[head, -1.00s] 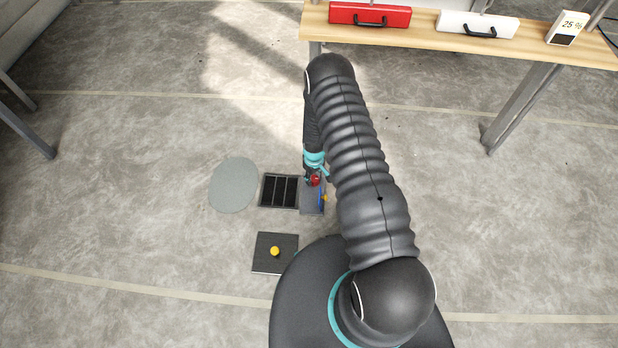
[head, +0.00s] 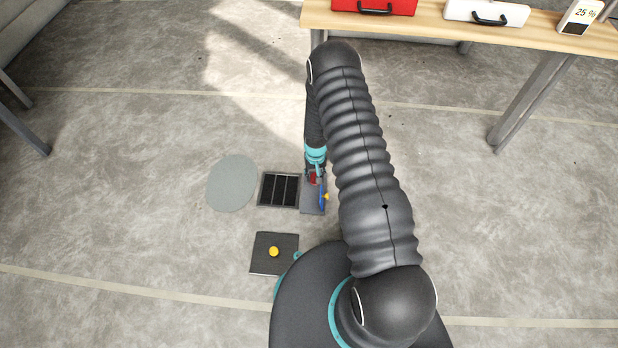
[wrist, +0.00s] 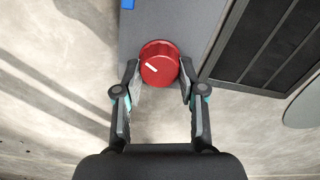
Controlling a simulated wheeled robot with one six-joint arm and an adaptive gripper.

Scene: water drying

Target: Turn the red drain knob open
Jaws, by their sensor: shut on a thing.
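The red drain knob (wrist: 159,64) sits on a grey plate (wrist: 190,25) beside the drain grate. It is round, with a ribbed side and a white mark on top that points to the upper left in the wrist view. My gripper (wrist: 160,82) is shut on the knob, with one finger on each side of it. In the head view the knob (head: 314,179) is partly hidden under my gripper (head: 315,173), at the upper part of the plate (head: 309,208).
The dark drain grate (head: 279,189) lies left of the plate, and a round grey puddle (head: 232,183) lies left of that. A dark square with a yellow knob (head: 274,252) is near my base. A blue handle (head: 322,198) is on the plate. A wooden bench (head: 430,27) stands behind.

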